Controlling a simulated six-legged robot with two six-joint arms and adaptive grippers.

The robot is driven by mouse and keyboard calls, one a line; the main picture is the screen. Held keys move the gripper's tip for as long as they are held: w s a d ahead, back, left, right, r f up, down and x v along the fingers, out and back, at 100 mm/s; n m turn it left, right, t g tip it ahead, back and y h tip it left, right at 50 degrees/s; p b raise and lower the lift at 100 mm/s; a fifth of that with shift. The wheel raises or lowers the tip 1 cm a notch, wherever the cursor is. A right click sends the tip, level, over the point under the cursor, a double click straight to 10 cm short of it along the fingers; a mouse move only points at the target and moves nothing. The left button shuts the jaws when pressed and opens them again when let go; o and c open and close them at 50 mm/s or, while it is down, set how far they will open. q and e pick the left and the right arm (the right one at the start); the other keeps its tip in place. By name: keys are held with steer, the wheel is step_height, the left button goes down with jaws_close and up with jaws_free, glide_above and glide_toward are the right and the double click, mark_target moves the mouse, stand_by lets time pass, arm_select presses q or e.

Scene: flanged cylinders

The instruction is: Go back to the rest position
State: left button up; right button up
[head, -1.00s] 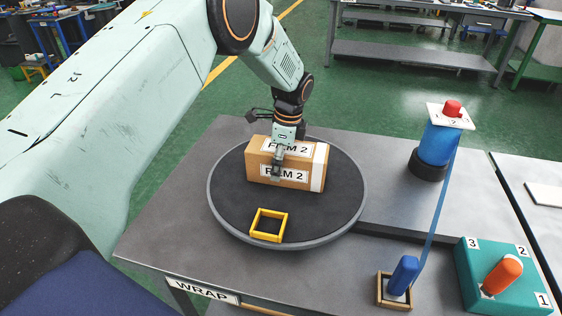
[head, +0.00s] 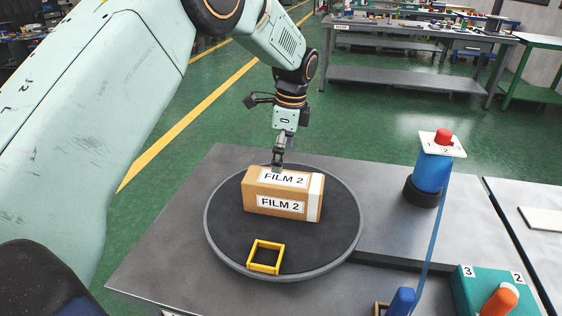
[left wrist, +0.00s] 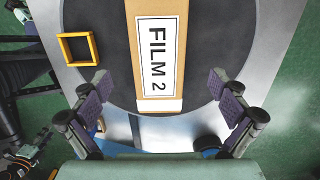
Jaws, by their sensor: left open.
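My left gripper (head: 279,163) is above the far side of a cardboard box (head: 282,194) labelled FILM 2. The box rests on a round dark turntable (head: 225,235) on the grey table. In the left wrist view the gripper (left wrist: 162,108) is open and empty, with its fingers apart on either side of the box's end. The box (left wrist: 155,50) shows there from above, below the gripper.
A yellow square frame (head: 266,257) lies on the turntable's near part. At right stand a blue film spool (head: 433,172) with a red knob, a blue handle (head: 401,301), and a teal selector box (head: 470,283) with an orange lever. Open space lies above the table.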

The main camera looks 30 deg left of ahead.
mark_target(278, 177)
arm_select(q)
steer(key=shift+s, duration=0.1)
steer(key=f, duration=0.4)
steer(key=a+f+b, duration=0.1)
steer(key=f, duration=0.3)
steer(key=f+b, duration=0.1)
steer(key=f, duration=0.3)
steer(key=shift+s+a+f, duration=0.15)
steer(key=shift+f, duration=0.2)
step_height(278, 177, up, 3)
steer(key=shift+f, duration=0.1)
steer(key=shift+r+p, duration=0.3)
steer(key=shift+r, duration=0.4)
steer(key=shift+f, duration=0.1)
steer(key=shift+f, duration=0.1)
